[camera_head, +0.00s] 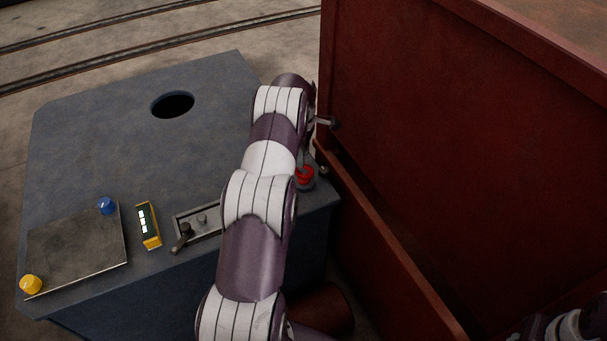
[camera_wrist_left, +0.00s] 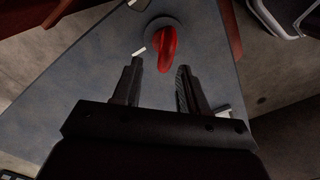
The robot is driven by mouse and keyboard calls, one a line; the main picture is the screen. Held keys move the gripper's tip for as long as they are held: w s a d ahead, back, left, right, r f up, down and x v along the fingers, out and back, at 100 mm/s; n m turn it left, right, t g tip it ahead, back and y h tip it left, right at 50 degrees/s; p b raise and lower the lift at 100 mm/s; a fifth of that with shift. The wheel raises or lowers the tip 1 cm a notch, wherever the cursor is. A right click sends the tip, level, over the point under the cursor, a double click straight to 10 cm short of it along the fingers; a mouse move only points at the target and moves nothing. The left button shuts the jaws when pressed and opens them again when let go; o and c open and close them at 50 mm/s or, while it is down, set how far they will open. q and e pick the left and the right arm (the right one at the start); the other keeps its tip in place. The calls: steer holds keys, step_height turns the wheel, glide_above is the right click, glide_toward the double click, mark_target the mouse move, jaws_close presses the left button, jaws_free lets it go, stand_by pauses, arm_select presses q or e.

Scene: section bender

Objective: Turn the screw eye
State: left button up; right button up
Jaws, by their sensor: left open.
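A red part, the likely screw eye (camera_wrist_left: 167,48), stands on a round grey base (camera_wrist_left: 158,24) in the left wrist view. I cannot make out an eye hole in it. In the head view a red part (camera_head: 304,177) shows on the blue-grey cabinet top at its right edge, partly covered by my left arm. My left gripper (camera_wrist_left: 159,70) is open. Its two dark fingers point towards the red part, one on each side of its near end, with nothing between them gripped. In the head view the fingers are mostly hidden behind the arm. My right gripper is not in view.
A tall dark red cabinet (camera_head: 455,130) stands close on the right. The blue-grey top (camera_head: 90,150) has a round hole (camera_head: 172,104), a small lever (camera_head: 181,238), a yellow display (camera_head: 149,225), and a plate (camera_head: 75,250) with blue and yellow knobs. Its back left is clear.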

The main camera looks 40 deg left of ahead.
mark_target(304, 172)
arm_select(q)
steer(key=f, duration=0.2)
steer(key=shift+s+d+f+b, duration=0.2)
steer(key=shift+d+f+b, duration=0.15)
steer(key=shift+d+b, duration=0.05)
steer(key=shift+s+d+f, duration=0.1)
steer(key=shift+d+f, duration=0.05)
steer(key=shift+f, duration=0.7)
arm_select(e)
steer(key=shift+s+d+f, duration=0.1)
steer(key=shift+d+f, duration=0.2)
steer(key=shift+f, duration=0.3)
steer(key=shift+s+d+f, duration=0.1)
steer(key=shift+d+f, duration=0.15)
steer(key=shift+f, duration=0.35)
arm_select(q)
steer(key=shift+r, duration=0.1)
steer(key=c, duration=0.5)
jaws_close()
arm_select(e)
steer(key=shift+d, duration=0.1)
